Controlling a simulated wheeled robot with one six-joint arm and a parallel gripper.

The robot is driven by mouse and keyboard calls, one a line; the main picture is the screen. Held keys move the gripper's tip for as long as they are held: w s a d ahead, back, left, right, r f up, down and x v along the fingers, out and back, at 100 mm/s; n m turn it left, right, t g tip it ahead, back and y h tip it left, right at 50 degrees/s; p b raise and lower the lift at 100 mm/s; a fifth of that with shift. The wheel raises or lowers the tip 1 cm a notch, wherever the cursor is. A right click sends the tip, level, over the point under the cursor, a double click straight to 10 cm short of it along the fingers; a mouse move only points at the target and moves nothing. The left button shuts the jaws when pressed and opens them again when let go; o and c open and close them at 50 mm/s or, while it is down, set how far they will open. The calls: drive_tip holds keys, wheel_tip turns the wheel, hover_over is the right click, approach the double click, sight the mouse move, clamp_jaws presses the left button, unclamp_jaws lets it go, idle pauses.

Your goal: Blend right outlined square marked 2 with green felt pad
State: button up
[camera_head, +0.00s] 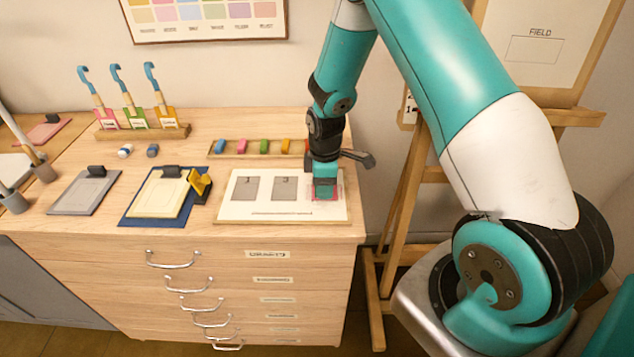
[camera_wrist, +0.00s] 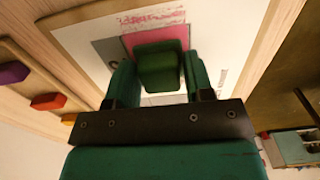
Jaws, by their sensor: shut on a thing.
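My gripper (camera_wrist: 159,82) is shut on a green felt pad (camera_wrist: 160,68), which sits between its two green fingers. In the head view my gripper (camera_head: 325,188) points down over the right square (camera_head: 337,191) of the white sheet (camera_head: 240,211). That square shows pink around the gripper; in the wrist view the pink area (camera_wrist: 150,38) lies beside and beyond the pad. The pad is at or just above the paper; I cannot tell whether it touches. The middle grey square (camera_head: 284,188) and left grey square (camera_head: 244,188) are clear. The right square's number is hidden.
A tray of coloured blocks (camera_head: 240,147) lies behind the sheet. A rack of blue-hooked tools (camera_head: 140,130) is at the back left. An easel (camera_head: 400,190) stands right.

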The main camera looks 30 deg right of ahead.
sight(337, 193)
drive_tip(key=shift+s+d, duration=0.45)
drive_tip(key=shift+d, duration=0.2)
drive_tip(key=shift+s+d, duration=0.45)
drive_tip(key=shift+d, duration=0.15)
drive_tip(key=shift+a, duration=0.15)
drive_tip(key=shift+w+a+f, duration=0.1)
drive_tip(key=shift+w+a, duration=0.7)
drive_tip(key=shift+a, duration=0.35)
drive_tip(key=shift+w+a, duration=0.75)
drive_tip(key=shift+a, duration=0.35)
drive_tip(key=shift+s+d+f, duration=0.1)
drive_tip(key=shift+s+d, duration=0.85)
drive_tip(key=shift+d, duration=0.3)
drive_tip(key=shift+s+d, duration=0.4)
drive_tip(key=shift+d, duration=0.2)
drive_tip(key=shift+s+d, duration=0.35)
drive_tip(key=shift+d, duration=0.2)
wheel_tip(337, 193, up, 7)
drive_tip(key=p, duration=0.6)
drive_tip(key=shift+w+r, duration=0.15)
drive_tip(key=shift+r, duration=0.05)
